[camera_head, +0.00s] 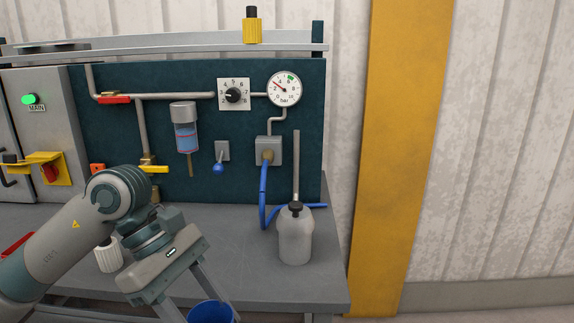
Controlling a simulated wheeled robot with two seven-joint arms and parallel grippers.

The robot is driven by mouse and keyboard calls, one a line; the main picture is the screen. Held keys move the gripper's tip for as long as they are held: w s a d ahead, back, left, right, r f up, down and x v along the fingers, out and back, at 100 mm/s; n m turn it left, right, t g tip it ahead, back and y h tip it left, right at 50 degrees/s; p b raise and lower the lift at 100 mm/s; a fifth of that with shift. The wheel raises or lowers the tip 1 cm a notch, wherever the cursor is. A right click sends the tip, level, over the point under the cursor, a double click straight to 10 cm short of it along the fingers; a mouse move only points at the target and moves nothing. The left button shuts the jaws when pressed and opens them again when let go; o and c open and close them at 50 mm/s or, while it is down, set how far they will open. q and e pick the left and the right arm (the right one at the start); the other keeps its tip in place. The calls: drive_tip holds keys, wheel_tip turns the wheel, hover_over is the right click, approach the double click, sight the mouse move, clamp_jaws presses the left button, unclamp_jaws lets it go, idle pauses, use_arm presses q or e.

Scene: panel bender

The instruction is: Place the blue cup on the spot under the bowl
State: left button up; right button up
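The blue cup (210,313) is at the bottom edge of the view, partly cut off. My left gripper (200,300) reaches down over it, with a finger on either side of it. The fingertips run to the bottom edge, so whether they touch the cup is unclear. The bowl (187,137) is a clear vessel with blue contents under a grey cap, mounted on the dark panel, with a short drain tube below. The grey bench (240,225) lies below it; no marked spot shows, and my arm hides part of the bench. My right gripper is out of view.
A grey bottle (295,238) with a black cap and tall tube stands to the right. A blue hose (263,195) hangs from a grey box. A small blue-tipped lever (218,167) juts beside the bowl. A white knobbed object (108,256) stands left.

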use_arm(q)
drive_tip(key=w+a+f+m+g+y+p, duration=0.1)
drive_tip(key=a+f+m+g+y+p, duration=0.3)
drive_tip(key=a+f+m, duration=0.5)
drive_tip(key=f+m+y, duration=0.1)
drive_tip(key=m+y, duration=0.1)
drive_tip(key=m, duration=0.2)
drive_tip(key=shift+w+f+m, duration=0.3)
drive_tip(key=shift+w, duration=0.05)
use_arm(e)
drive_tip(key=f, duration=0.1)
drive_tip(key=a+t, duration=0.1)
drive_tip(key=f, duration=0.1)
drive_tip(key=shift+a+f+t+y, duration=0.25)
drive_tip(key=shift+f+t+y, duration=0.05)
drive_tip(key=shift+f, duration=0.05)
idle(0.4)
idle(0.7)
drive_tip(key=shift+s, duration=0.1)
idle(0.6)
